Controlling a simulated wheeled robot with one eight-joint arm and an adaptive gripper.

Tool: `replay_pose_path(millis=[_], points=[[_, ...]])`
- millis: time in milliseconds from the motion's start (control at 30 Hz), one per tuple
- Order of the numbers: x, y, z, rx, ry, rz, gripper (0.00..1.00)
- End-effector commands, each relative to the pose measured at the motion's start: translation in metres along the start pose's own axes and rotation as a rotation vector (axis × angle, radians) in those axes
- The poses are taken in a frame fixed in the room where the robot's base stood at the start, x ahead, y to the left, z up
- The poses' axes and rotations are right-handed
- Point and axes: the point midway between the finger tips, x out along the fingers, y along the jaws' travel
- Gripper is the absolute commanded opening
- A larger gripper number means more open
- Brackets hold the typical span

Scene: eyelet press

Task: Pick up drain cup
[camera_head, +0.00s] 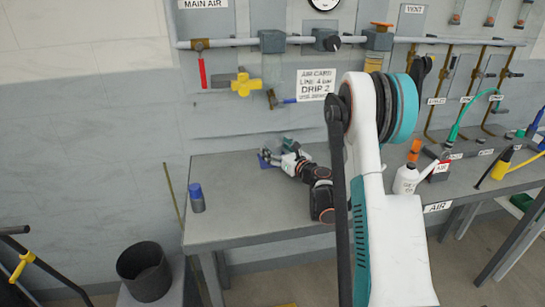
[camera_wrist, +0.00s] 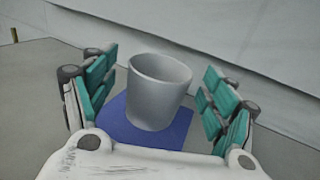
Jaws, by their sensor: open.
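The drain cup (camera_wrist: 158,98) is a plain grey, open-topped cup. It stands upright on a blue mat (camera_wrist: 117,128) in the wrist view. My gripper (camera_wrist: 165,95) is open, with one teal-padded finger to the left of the cup and one to the right. Gaps show between the cup and both fingers. In the head view my gripper (camera_head: 283,150) is low over the left part of the bench, with a bit of the blue mat (camera_head: 264,159) showing beside it. The cup is mostly hidden there by my gripper.
A blue-capped container (camera_head: 197,199) stands near the bench's left front. A white bottle (camera_head: 406,180) and an orange-topped item (camera_head: 414,150) stand on the right. The grey wall with pipes and valves rises behind the bench (camera_head: 235,225). A black bin (camera_head: 145,272) stands at lower left.

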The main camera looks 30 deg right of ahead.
Motion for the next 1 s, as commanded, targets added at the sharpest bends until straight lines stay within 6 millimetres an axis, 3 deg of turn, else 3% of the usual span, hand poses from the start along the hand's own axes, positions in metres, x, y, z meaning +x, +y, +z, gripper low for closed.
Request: replay_pose_path(millis=[200, 467, 633, 1000], points=[[0.024, 0.000, -0.003, 0.001, 0.000, 0.002, 0.78], [0.026, 0.000, -0.001, 0.001, 0.000, 0.000, 0.78], [0.026, 0.000, -0.001, 0.001, 0.000, 0.000, 0.39], [0.026, 0.000, 0.000, 0.001, -0.001, 0.000, 0.34]])
